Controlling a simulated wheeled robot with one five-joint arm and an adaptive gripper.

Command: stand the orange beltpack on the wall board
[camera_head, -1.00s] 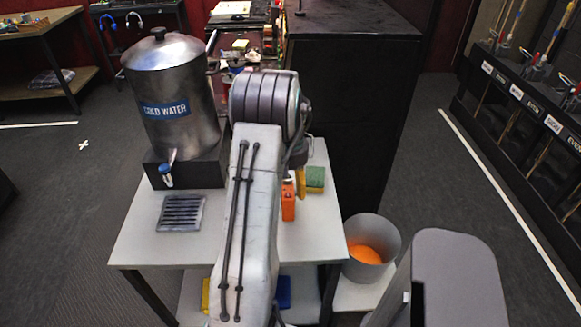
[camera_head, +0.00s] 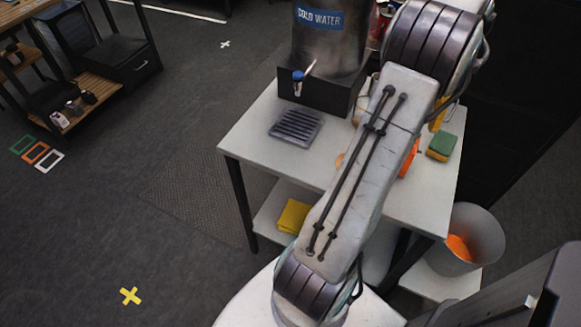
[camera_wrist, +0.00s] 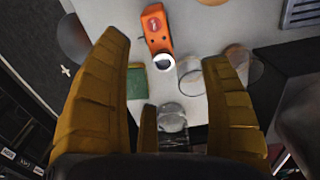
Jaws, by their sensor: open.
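The orange beltpack (camera_wrist: 157,27) is on the white cart top in the wrist view, a round red label on its face. A white ring shows at its near end. In the head view only an orange edge of the beltpack (camera_head: 409,158) shows beside my arm; the rest is hidden. I cannot make out the wall board in these views.
A green and yellow sponge (camera_head: 441,146) lies near the beltpack. A clear glass (camera_wrist: 238,66) stands beside it. The steel water urn (camera_head: 330,45) and drip tray (camera_head: 295,124) are on the cart's left.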

